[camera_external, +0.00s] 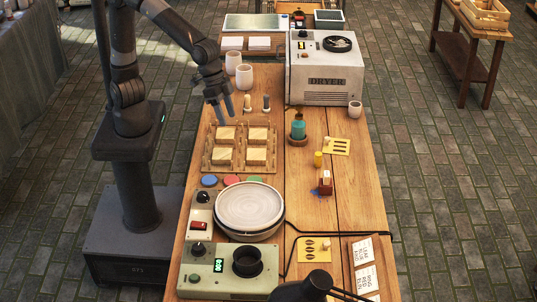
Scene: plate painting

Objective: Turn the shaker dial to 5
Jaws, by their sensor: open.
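The dial's setting and the display's digits are too small to read. My gripper (221,116) is open and empty, pointing down above the table's left side, just behind the wooden tile tray (208,163). It is well apart from the green box and its dial.
A grey control box (203,212) with another knob adjoins a round white plate (249,205) behind the green box. A dryer (326,70) stands at the back. A dark rounded object (306,285) is at the front edge. Bottles and stamps stand mid-table.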

